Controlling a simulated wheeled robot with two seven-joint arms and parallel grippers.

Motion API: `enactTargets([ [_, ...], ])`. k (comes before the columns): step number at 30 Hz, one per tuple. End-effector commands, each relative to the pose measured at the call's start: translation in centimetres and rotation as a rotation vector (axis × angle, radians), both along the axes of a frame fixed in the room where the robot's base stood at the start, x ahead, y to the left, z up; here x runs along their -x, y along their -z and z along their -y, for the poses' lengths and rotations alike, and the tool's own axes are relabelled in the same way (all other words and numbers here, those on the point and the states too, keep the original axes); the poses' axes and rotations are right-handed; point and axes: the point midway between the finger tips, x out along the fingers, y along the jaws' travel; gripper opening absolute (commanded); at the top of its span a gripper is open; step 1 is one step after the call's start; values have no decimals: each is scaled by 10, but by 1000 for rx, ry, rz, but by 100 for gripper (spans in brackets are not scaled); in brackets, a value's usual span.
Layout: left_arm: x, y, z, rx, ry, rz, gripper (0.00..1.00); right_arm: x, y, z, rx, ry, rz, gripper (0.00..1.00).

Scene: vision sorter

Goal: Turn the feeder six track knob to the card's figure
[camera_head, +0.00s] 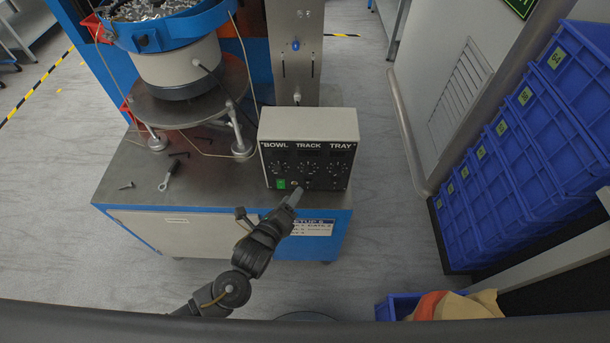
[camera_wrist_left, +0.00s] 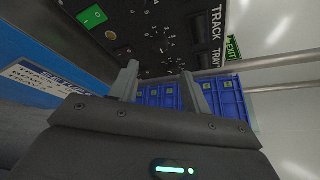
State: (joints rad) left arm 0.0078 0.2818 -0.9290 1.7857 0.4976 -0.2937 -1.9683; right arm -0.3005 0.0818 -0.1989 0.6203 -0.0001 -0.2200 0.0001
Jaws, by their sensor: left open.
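The control box (camera_head: 307,125) stands on the bench with a dark front panel labelled BOWL, TRACK and TRAY. The track knob (camera_head: 308,168) is the middle dial, dark on dark; its pointer setting is too small to read. The card (camera_head: 312,227) headed SETUP 6 is on the bench's front face, partly covered by my left arm, and its lines are too small to read. My left gripper (camera_head: 293,197) is just below and in front of the panel. In the left wrist view its fingers (camera_wrist_left: 160,70) are apart and empty below the dial markings. My right gripper is out of view.
A green switch (camera_head: 281,183) sits at the panel's lower left, also in the left wrist view (camera_wrist_left: 91,16). The bowl feeder (camera_head: 180,65) stands behind left. A screwdriver-like tool (camera_head: 169,176) lies on the bench. Blue bins (camera_head: 545,130) line the right side.

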Motion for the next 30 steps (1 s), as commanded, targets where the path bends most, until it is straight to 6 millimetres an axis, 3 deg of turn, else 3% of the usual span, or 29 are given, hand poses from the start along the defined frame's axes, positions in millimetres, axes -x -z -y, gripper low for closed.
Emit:
enactTargets([
  [9,-53,10,23,1,-2,0,48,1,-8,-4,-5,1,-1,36],
  [15,-78,17,34,1,-1,0,48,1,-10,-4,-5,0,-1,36],
  [29,-89,21,38,2,-2,-1,48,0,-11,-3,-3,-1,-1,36],
  [30,-89,21,38,2,-2,-1,42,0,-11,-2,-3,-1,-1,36],
])
